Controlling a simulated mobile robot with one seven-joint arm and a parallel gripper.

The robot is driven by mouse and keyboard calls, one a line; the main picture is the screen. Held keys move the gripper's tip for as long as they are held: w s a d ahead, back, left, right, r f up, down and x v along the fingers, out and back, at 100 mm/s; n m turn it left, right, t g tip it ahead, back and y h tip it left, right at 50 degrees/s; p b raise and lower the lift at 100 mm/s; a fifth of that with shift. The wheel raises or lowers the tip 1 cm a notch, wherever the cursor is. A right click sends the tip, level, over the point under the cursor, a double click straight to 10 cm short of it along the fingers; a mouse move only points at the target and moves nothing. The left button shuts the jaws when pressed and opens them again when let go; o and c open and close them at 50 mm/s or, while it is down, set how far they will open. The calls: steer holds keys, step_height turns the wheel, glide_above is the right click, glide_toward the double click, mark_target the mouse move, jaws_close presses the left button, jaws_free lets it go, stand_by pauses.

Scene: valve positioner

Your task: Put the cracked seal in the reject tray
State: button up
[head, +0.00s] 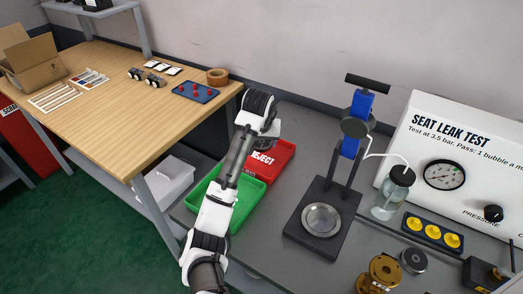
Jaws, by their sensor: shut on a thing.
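The red reject tray (283,163), marked REJECT, lies on the grey bench beside a green tray (243,214). My arm reaches up across the green tray. My gripper (263,146) is over the left part of the red tray, mostly hidden behind my own wrist. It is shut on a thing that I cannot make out. I cannot pick out a cracked seal in this view. The visible part of the red tray looks empty.
A black press stand (322,222) with a blue column, a bottle (393,190) and the leak test panel (450,160) are at right. A blue holder has yellow pieces (433,231). Brass parts (380,274) are at front. A wooden table (130,110) stands left.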

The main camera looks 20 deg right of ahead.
mark_target(261, 160)
steer(key=shift+f+p, duration=0.4)
steer(key=shift+f, duration=2.05)
steer(key=o, duration=1.4)
steer(key=shift+f, duration=0.15)
steer(key=v, duration=1.2)
